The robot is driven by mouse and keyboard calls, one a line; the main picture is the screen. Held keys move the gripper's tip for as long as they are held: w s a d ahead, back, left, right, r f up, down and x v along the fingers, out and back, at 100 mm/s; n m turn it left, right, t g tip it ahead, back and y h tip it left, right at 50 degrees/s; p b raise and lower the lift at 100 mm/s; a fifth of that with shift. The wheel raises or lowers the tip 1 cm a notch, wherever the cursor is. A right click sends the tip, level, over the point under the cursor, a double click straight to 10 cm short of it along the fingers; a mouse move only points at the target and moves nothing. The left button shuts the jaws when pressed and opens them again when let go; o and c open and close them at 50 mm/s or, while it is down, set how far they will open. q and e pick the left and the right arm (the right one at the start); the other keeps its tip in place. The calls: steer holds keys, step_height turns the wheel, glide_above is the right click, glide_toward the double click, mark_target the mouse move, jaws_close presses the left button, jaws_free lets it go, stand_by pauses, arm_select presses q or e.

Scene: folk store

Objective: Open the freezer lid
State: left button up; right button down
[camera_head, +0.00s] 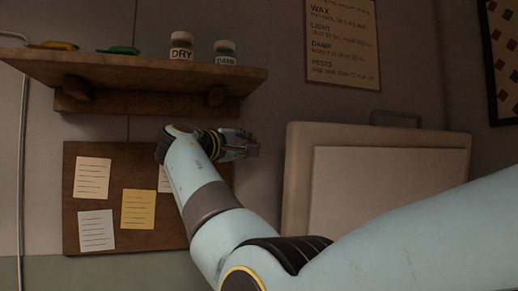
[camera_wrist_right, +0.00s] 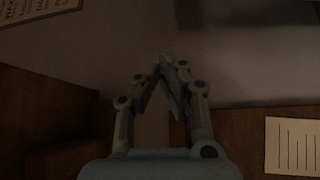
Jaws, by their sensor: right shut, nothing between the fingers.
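The freezer lid (camera_head: 298,165) stands upright at the right in the head view, its paler inner panel (camera_head: 385,185) facing me and a dark handle (camera_head: 396,119) along its top edge. My arm covers its lower part, and the freezer body is not visible. My right gripper (camera_head: 252,147) is left of the lid, apart from it, in front of the wall near the note board. In the right wrist view its fingertips (camera_wrist_right: 168,62) meet with nothing between them. My left gripper is not in view.
A wooden shelf (camera_head: 130,72) with two jars, DRY (camera_head: 181,46) and another (camera_head: 225,52), juts out above my right gripper. A brown board (camera_head: 120,180) with paper notes hangs below it. A printed sign (camera_head: 342,45) is on the wall above the lid.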

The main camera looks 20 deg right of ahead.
steer(key=p+x, duration=0.1)
steer(key=x, duration=0.8)
steer(key=shift+s+r, duration=0.15)
steer(key=shift+r, duration=0.05)
steer(key=shift+d+p, duration=0.25)
steer(key=shift+p, duration=0.15)
steer(key=shift+s+a+f+p, duration=0.2)
steer(key=shift+s+p, duration=0.2)
steer(key=shift+s, duration=0.55)
steer(key=shift+s+a+f+p, duration=0.15)
steer(key=shift+s+p, duration=0.2)
steer(key=shift+s, duration=0.6)
steer(key=shift+d, duration=0.1)
